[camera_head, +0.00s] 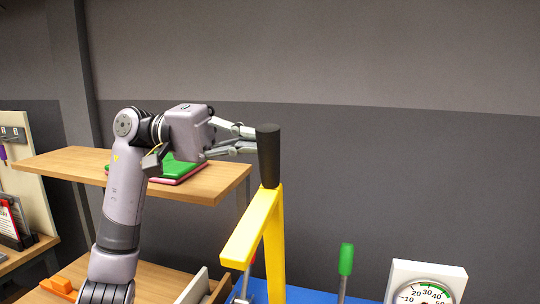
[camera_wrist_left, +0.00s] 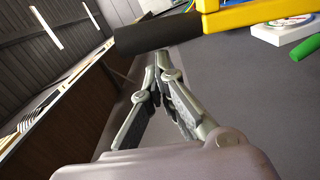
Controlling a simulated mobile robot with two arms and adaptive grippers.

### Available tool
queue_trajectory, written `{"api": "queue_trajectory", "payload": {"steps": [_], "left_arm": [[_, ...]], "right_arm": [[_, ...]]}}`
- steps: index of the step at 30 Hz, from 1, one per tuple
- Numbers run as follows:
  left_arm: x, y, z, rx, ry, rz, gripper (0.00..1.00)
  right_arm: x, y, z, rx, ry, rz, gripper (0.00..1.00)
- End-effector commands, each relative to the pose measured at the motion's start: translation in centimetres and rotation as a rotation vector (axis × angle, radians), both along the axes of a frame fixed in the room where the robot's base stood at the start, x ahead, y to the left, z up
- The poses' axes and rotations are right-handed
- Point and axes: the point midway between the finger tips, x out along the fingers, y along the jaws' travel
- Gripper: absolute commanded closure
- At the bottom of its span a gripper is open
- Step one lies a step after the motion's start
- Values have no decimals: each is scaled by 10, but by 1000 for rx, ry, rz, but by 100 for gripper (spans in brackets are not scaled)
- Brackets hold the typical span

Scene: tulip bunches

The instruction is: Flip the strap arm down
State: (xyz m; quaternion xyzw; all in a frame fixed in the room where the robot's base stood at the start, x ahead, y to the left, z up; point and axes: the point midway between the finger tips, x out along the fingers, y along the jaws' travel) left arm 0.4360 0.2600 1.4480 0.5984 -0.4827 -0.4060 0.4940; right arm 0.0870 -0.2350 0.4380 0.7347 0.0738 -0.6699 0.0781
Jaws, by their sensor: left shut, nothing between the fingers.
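The strap arm (camera_head: 252,228) is yellow, with a black handle (camera_head: 268,155) standing upright at its top. In the left wrist view the black handle (camera_wrist_left: 157,34) lies across the top, joined to a yellow part (camera_wrist_left: 245,14). My left gripper (camera_head: 255,141) is shut and empty. Its fingertips are at the left side of the handle in the head view, close to it or touching; I cannot tell which. In the left wrist view the fingertips (camera_wrist_left: 163,56) meet just below the handle. My right gripper is not in view.
A wooden shelf (camera_head: 215,185) behind my left arm carries a green and pink flat stack (camera_head: 180,170). A blue surface (camera_head: 310,295) lies below the strap arm. A green-handled lever (camera_head: 346,259) and a white dial gauge (camera_head: 425,280) stand to the right. Above them is free room.

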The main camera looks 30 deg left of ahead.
Motion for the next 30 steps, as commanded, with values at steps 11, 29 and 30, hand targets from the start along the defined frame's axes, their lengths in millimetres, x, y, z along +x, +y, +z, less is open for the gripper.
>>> {"api": "queue_trajectory", "payload": {"steps": [11, 29, 30], "left_arm": [[-97, -25, -30, 66, -248, 1, 100], [-180, -47, -63, 121, -470, 0, 100], [-181, -47, -63, 122, -473, 0, 100]], "right_arm": [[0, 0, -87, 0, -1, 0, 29], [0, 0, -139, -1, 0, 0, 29], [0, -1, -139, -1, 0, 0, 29]]}}
